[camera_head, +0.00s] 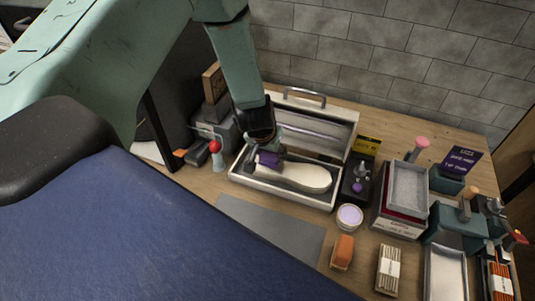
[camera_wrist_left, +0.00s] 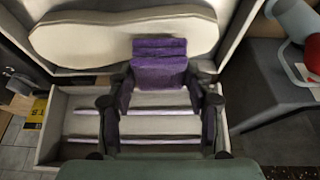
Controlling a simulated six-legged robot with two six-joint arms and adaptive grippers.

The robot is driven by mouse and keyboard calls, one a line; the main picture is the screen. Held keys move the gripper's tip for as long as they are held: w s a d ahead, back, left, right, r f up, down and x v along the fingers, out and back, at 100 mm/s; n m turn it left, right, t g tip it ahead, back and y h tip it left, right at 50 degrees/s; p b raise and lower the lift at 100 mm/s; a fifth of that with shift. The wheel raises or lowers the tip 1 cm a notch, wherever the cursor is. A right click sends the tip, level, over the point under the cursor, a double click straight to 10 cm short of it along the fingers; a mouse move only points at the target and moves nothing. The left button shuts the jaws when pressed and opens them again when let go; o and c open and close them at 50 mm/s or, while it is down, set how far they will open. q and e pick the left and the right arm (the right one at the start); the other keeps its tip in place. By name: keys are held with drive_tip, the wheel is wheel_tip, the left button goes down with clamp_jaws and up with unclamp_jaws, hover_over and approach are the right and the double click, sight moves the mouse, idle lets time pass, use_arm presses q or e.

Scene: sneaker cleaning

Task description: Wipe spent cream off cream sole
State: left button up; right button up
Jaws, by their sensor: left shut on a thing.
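The cream sole (camera_head: 297,176) lies in the front part of an open white case (camera_head: 283,192) on the wooden table. In the left wrist view the sole (camera_wrist_left: 85,37) stretches across the top of the picture. My left gripper (camera_head: 262,148) reaches down into the case from above. No separate cream shows on the sole. My right gripper is not in view.
A red-topped stand (camera_head: 216,155) is left of the case. A black holder with a purple knob (camera_head: 357,181), a lilac-filled jar (camera_head: 349,216) and stacked trays (camera_head: 405,190) stand to the right. A grey mat (camera_head: 270,228) in front is bare. A tiled wall (camera_head: 385,45) is behind.

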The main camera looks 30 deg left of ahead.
use_arm(q)
drive_tip(key=shift+d+r+p, duration=0.15)
drive_tip(key=shift+r+p, duration=0.55)
drive_tip(key=shift+r, duration=0.05)
drive_tip(key=shift+d+r+p, duration=0.15)
drive_tip(key=shift+r+p, duration=0.5)
drive_tip(key=shift+r, duration=0.1)
drive_tip(key=shift+a+r+p, duration=0.1)
drive_tip(key=shift+r+p, duration=0.7)
drive_tip(key=shift+a+r+p, duration=0.1)
drive_tip(key=shift+r+p, duration=0.55)
drive_tip(key=shift+f, duration=0.1)
